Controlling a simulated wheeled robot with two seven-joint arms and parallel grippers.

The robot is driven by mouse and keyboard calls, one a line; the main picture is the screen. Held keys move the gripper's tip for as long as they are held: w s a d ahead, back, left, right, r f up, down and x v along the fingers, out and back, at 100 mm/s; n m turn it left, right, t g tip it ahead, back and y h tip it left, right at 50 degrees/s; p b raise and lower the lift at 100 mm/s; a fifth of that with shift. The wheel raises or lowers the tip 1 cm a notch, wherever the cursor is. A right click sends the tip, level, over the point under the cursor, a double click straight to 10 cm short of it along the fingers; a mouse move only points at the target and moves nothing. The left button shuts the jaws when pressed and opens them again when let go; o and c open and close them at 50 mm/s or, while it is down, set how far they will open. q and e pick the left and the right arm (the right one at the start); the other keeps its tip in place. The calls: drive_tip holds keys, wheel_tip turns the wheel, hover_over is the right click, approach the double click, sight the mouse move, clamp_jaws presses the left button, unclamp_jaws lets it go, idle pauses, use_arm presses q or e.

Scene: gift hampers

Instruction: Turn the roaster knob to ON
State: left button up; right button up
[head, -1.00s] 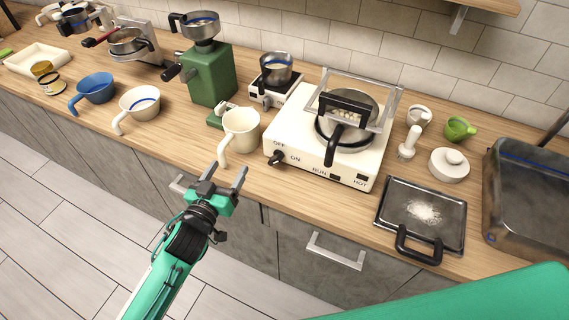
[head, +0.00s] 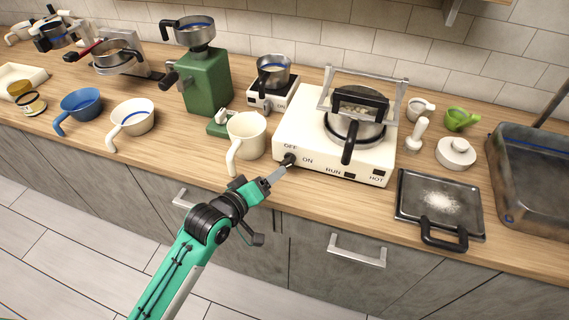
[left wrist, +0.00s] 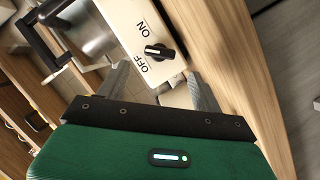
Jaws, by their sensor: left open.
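My right gripper is not in view.
A cream mug (head: 247,135) stands close to the roaster's left end. A black-handled tray (head: 438,205) with white powder is at the right. A drawer handle (head: 357,250) sticks out below the counter edge. Floor in front is clear.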

sight(285, 165)
use_arm(q)
drive_tip(key=x, duration=0.5)
drive_tip(key=shift+w+d+p, duration=0.25)
drive_tip(key=shift+w+p, duration=0.1)
drive_tip(key=shift+p, duration=0.05)
drive_tip(key=shift+w+d+f, duration=0.25)
drive_tip(key=shift+w+d, duration=0.15)
drive_tip(key=shift+w, duration=0.15)
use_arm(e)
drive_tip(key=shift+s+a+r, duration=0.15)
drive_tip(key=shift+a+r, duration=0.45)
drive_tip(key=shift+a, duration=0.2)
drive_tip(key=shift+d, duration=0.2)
use_arm(q)
drive_tip(key=c, duration=1)
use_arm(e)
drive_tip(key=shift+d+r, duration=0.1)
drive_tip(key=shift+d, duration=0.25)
